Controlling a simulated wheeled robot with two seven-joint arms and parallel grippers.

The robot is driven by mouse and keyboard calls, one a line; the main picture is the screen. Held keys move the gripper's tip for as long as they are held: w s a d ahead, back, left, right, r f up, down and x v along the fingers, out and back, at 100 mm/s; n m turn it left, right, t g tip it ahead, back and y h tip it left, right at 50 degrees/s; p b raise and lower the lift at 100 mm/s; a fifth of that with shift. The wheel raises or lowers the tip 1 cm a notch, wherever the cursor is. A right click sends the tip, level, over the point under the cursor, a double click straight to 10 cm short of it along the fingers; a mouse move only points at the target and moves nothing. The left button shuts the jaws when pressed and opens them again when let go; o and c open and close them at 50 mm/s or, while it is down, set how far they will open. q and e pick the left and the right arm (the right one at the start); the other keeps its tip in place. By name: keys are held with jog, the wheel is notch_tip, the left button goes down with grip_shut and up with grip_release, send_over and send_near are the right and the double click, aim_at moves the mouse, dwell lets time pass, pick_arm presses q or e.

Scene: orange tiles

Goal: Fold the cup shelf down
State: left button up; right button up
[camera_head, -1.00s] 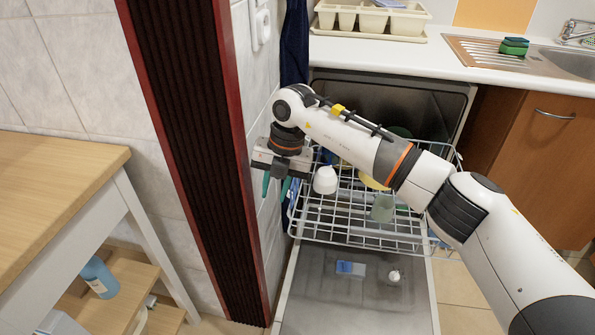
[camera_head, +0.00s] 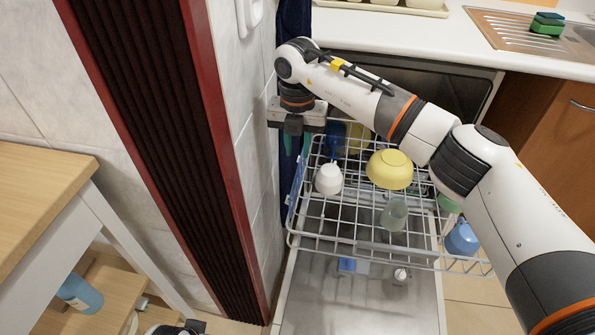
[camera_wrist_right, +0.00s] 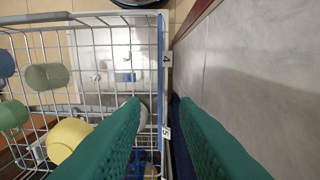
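The cup shelf is a thin blue strip with small 4 and 5 labels, standing upright along the rack's side in the right wrist view (camera_wrist_right: 160,65). In the head view its blue edge shows at the rack's left side (camera_head: 296,188). My right gripper (camera_wrist_right: 160,105) has two green fingers, spread apart, with the shelf strip in the gap between them; I cannot tell whether either touches it. In the head view the right gripper (camera_head: 296,145) hangs by the rack's far left corner.
The wire rack (camera_head: 350,240) is pulled out over the open dishwasher door (camera_head: 320,300). It holds a white cup (camera_head: 329,179), a yellow bowl (camera_head: 390,169), a greenish glass (camera_head: 394,215) and a blue cup (camera_head: 462,239). A tiled wall (camera_head: 235,90) and a red-edged dark panel (camera_head: 150,120) stand close on the left.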

aim_at(298, 170)
notch_tip(298, 170, down, 8)
jog(key=shift+f+b, duration=0.15)
jog(key=shift+b, duration=0.35)
pick_arm(q)
jog(key=shift+w+v, duration=0.1)
jog(key=shift+v, duration=1.15)
jog(key=shift+w+v, duration=0.15)
jog(key=shift+v, duration=1.1)
pick_arm(e)
jog(key=shift+f, duration=0.75)
grip_shut()
